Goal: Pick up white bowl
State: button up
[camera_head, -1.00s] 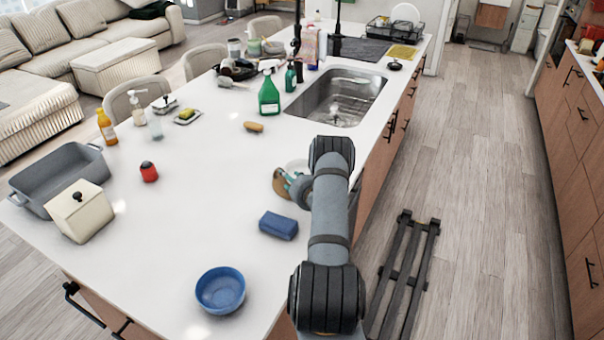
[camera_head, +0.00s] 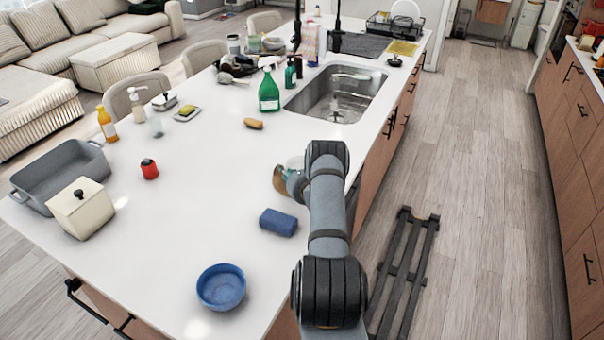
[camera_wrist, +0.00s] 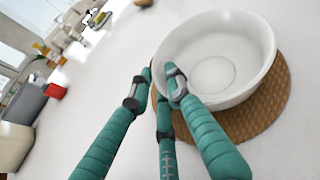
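The white bowl (camera_wrist: 222,50) sits upright on a round brown woven mat (camera_wrist: 268,112) in the wrist view. In the head view, my arm hides most of the bowl (camera_head: 296,162), and part of the mat (camera_head: 279,180) shows beside it. My gripper (camera_wrist: 160,76) has teal fingers and is at the bowl's left rim. One finger overlaps the rim with its tip over the bowl's near left side; the other fingers are left of the rim. The fingertips are a little apart, and firm contact with the rim cannot be made out.
A blue sponge-like block (camera_head: 278,222) and a blue bowl (camera_head: 221,287) lie nearer on the white counter. The sink (camera_head: 336,95), a green spray bottle (camera_head: 269,91) and a brown brush-like item (camera_head: 253,123) are beyond. The counter's left middle is mostly clear.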

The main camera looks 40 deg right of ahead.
grip_shut()
jog(key=shift+w+r, duration=0.1)
jog(key=shift+r, duration=0.05)
dwell(0.4)
